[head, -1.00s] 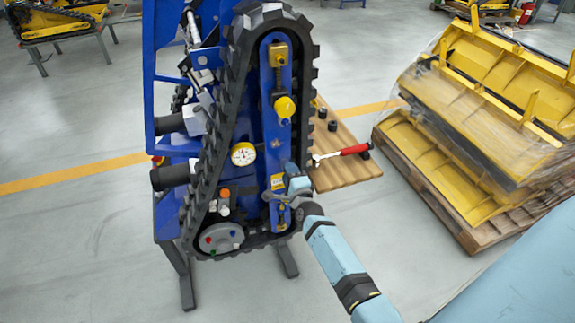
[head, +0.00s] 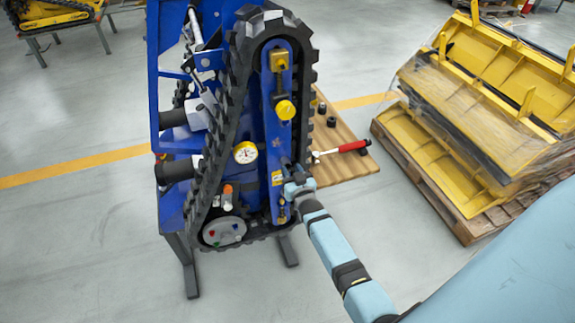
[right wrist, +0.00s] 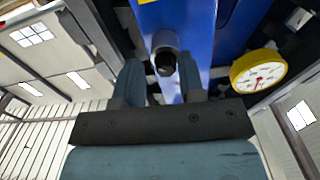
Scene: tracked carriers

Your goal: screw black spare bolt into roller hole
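In the head view my right gripper (head: 289,172) is at the lower part of the upright blue plate (head: 274,140) inside the black track. In the right wrist view a short black bolt-like cylinder (right wrist: 166,62) stands out from a round dark fitting on the blue plate. The two fingers of my right gripper (right wrist: 160,75) are on either side of it, with a visible gap, so the gripper looks open. The roller hole itself is hidden. My left gripper is not in view.
A wooden board (head: 345,170) right of the track holds a red-handled tool (head: 343,149) and a few small black cylinders (head: 331,122). A dial gauge (head: 245,152) is left of the plate. Yellow parts on a pallet (head: 440,165) stand at the right.

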